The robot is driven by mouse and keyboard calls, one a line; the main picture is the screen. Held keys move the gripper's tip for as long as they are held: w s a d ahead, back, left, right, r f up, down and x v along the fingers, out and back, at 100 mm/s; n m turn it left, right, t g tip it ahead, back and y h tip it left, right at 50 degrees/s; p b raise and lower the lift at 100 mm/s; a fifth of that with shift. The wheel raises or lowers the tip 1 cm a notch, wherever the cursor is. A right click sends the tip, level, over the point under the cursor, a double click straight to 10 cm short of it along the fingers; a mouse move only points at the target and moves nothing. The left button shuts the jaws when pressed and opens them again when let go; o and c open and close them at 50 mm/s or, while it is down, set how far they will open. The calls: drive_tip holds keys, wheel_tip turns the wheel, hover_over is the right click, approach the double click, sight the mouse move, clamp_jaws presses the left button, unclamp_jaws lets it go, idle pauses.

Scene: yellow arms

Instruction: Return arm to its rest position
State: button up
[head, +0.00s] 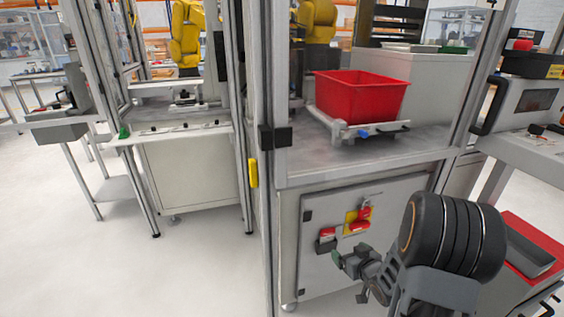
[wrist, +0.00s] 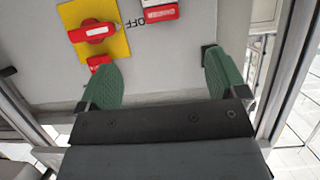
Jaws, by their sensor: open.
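My gripper (head: 347,262) is at the lower right in the head view, in front of the light grey cabinet door (head: 318,272). In the wrist view my gripper (wrist: 158,75) is open, with its two green fingers apart and nothing between them. A red rotary switch on a yellow plate (wrist: 99,34) is on the panel beyond the left finger. A red and white part (wrist: 160,12) sits beside it, near the lettering "OFF". In the head view the yellow plate with the red switch (head: 357,219) is just above my gripper. I cannot tell whether a finger touches the panel.
A red bin (head: 360,96) stands on a rack inside the framed cell above the cabinet. A metal frame post (head: 268,200) rises left of the cabinet. A red-topped surface with a grey tray (head: 520,250) is at the right. Open floor (head: 110,260) lies to the left.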

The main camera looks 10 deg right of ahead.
wheel_tip(320, 180, up, 20)
drive_tip(key=s+a+f+g+h+p, duration=0.1)
drive_tip(key=s+a+g+h+p, duration=0.2)
drive_tip(key=p, duration=0.9)
drive_tip(key=s+a+r+g+y+p, duration=0.1)
drive_tip(key=s+a+r+g+p, duration=0.2)
drive_tip(key=s+a+r+p, duration=0.2)
drive_tip(key=s+a+r+m+g+p, duration=0.1)
drive_tip(key=s+a+r+g+p, duration=0.2)
drive_tip(key=s+a+r+p, duration=0.2)
wheel_tip(320, 180, up, 7)
drive_tip(key=s+a, duration=0.1)
drive_tip(key=s, duration=0.2)
drive_tip(key=shift+g+y, duration=0.4)
drive_tip(key=shift+a+f, duration=0.1)
drive_tip(key=shift+c, duration=0.4)
